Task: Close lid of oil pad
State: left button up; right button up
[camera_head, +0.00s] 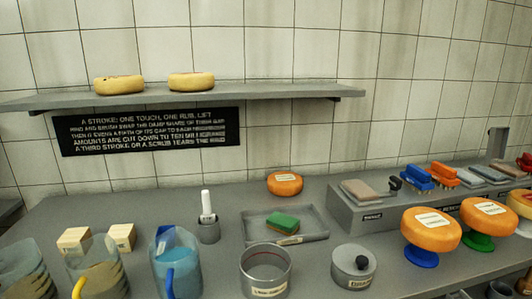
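No label that I can read says oil pad. A grey panel (497,143) stands upright at the back right, behind the raised grey stand; it looks like a raised lid. Flat grey-blue pads (489,174) lie on the stand in front of it. Whether the panel is hinged to one of them I cannot tell. A round grey container with a black knob on top (345,269) stands at the front, with its top on. An open round grey pot (266,283) stands to its left. Neither of my grippers is in view.
The raised grey stand (345,216) also holds a brownish pad (362,191), blue brushes (417,178) and orange brushes (443,176). Orange cheese wheels on coloured pedestals (431,229) stand before it. A tray (254,224) holds a green sponge (282,223). Jugs (174,262) crowd the front left.

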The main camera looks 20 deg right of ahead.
aim_at(498, 135)
jog(key=l+z, duration=0.1)
jog(key=z, duration=2.2)
jog(key=i+l, duration=0.35)
jog(key=l, duration=0.15)
jog(key=i+l+z, duration=0.1)
jog(key=i+l, duration=0.25)
jog(key=l, duration=0.2)
jog(key=i+l, duration=0.4)
jog(key=l+z, duration=0.05)
jog(key=l, duration=0.05)
